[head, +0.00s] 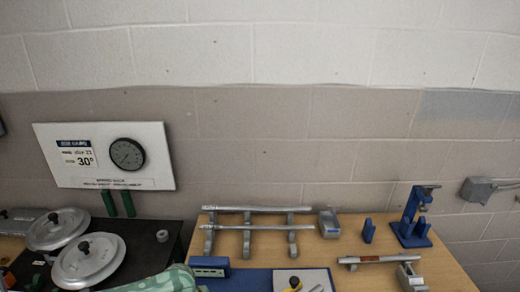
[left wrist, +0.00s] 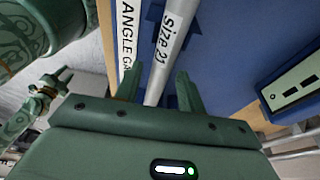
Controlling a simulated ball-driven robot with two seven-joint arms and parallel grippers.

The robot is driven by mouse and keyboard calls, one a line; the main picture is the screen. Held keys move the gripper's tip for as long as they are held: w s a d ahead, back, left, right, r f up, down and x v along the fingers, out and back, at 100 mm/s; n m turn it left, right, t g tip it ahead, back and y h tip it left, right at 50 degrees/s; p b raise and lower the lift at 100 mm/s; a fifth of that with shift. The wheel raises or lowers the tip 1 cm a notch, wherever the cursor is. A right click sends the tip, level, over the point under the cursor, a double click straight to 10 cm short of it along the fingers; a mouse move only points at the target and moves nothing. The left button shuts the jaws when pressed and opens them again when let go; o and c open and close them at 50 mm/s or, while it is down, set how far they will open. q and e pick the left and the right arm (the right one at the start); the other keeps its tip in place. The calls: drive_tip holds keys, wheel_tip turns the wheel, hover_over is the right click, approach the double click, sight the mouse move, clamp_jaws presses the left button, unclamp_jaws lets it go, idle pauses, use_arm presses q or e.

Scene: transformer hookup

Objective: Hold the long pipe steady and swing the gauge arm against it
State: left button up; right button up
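In the left wrist view a grey pipe marked with "size 2" lettering (left wrist: 168,45) runs down between the two spread fingers of my left gripper (left wrist: 158,88). Gaps show on both sides of the pipe, so the fingers appear open around it, not clamped. The pipe lies over a blue surface with a dark blue support (left wrist: 186,42) behind it. A white strip reading "ANGLE GA" (left wrist: 127,45) lies left of the pipe; the gauge arm itself cannot be made out. In the head view my green arm hides part of the bench front. A distant green arm end shows at left in the left wrist view.
Two long pipes (head: 258,228) rest on a rack on the wooden bench (head: 300,252). A blue block with slots (head: 209,267), a blue stand (head: 412,218) and a shorter pipe on supports (head: 372,259) stand around. A sign reads 30° (head: 85,160).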

use_arm(q)
drive_tip(key=c, duration=0.7)
drive_tip(key=o, duration=0.9)
